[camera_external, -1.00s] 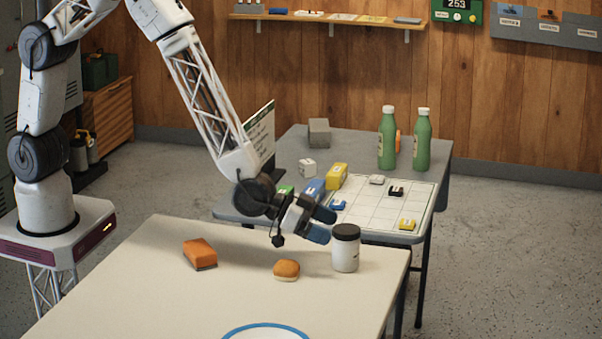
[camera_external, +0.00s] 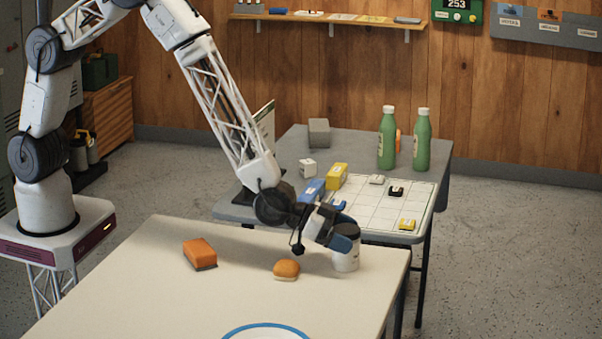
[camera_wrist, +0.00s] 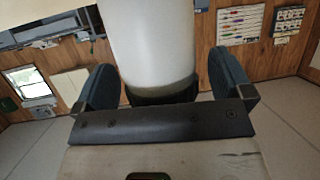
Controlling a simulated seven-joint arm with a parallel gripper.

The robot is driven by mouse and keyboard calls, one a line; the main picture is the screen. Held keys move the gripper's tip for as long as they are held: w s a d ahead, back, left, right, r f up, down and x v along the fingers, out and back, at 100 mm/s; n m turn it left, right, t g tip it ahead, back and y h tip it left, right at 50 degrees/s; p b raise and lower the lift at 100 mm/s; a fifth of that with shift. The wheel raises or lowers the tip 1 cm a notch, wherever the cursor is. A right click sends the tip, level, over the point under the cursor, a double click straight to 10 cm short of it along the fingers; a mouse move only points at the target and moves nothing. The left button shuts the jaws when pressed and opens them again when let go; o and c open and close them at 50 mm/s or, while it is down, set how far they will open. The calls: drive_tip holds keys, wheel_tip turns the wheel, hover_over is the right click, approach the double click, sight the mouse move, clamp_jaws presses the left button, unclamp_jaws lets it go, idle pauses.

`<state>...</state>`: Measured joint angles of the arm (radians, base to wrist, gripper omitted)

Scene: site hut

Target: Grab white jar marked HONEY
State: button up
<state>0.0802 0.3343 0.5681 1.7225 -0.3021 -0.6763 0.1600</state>
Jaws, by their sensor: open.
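The white jar (camera_external: 346,261) with a dark lid stands upright near the right far edge of the cream table. No HONEY marking is readable. My gripper (camera_external: 341,239) is open at the jar's upper part, with its fingers on either side. In the wrist view, the jar's white body (camera_wrist: 150,45) and its dark lid (camera_wrist: 162,93) lie between the two spread blue fingers (camera_wrist: 160,85). Gaps show between the jar and each finger there. Part of the jar's top is hidden by my gripper in the external view.
The grey table behind holds green bottles (camera_external: 387,140), a white grid board (camera_external: 375,212) and small blocks (camera_external: 337,175).

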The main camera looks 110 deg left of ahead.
idle(0.4)
drive_tip(key=c, duration=1.2)
drive_tip(key=shift+r, duration=0.2)
drive_tip(key=shift+r, duration=1.35)
drive_tip(key=shift+s+r, duration=0.2)
drive_tip(key=shift+r, duration=0.1)
drive_tip(key=s+r, duration=0.1)
drive_tip(key=s, duration=1.4)
drive_tip(key=shift+s+a+r, duration=0.2)
drive_tip(key=shift+s+a, duration=0.1)
drive_tip(key=shift+a, duration=0.05)
